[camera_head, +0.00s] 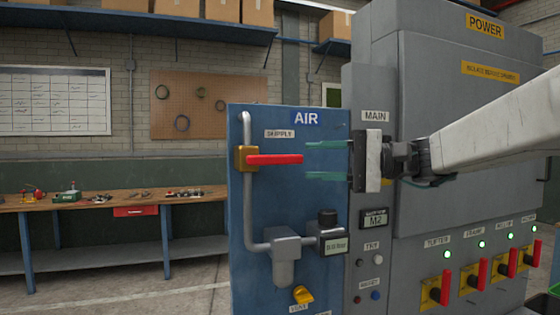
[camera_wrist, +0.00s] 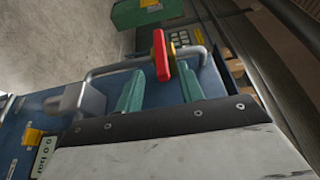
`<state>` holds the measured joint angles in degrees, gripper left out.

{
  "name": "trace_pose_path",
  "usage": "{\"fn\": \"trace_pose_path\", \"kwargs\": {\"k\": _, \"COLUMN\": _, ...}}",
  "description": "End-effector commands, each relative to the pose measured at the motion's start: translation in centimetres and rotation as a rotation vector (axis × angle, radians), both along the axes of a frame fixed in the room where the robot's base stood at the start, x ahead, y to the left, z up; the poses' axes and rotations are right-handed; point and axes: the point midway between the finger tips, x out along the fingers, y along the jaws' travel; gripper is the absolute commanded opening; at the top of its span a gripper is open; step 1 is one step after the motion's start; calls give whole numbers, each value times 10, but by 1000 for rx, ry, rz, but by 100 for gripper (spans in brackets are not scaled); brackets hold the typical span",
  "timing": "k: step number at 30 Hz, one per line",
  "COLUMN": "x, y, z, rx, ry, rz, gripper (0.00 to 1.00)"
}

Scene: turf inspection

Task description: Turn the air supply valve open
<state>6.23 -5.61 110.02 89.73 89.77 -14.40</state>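The air supply valve has a red lever handle (camera_head: 275,160) on a yellow body (camera_head: 246,158), on the grey pipe of the blue AIR panel (camera_head: 330,215). The handle lies level, pointing right, across the upright pipe. My gripper (camera_head: 309,160) is open, its two green fingers level with the handle, one above and one below its line. In the wrist view the red handle (camera_wrist: 161,52) lies ahead, in line with the gap between the fingers.
A small display (camera_wrist: 43,155) on the panel reads 0.0 bar. The grey POWER cabinet (camera_head: 450,150) stands close on the right, with several red-handled switches (camera_head: 478,275) and green lamps. A yellow knob (camera_head: 302,295) sits low on the panel. A workbench (camera_head: 90,203) stands behind left.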

Motion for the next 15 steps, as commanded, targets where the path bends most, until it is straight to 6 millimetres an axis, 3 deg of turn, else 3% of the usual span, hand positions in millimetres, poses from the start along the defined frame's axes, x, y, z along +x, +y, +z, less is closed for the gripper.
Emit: {"fn": "trace_pose_path", "kwargs": {"k": 15, "x": 8, "y": 69, "z": 1, "rx": 7, "ry": -1, "rz": 2, "gripper": 38}}
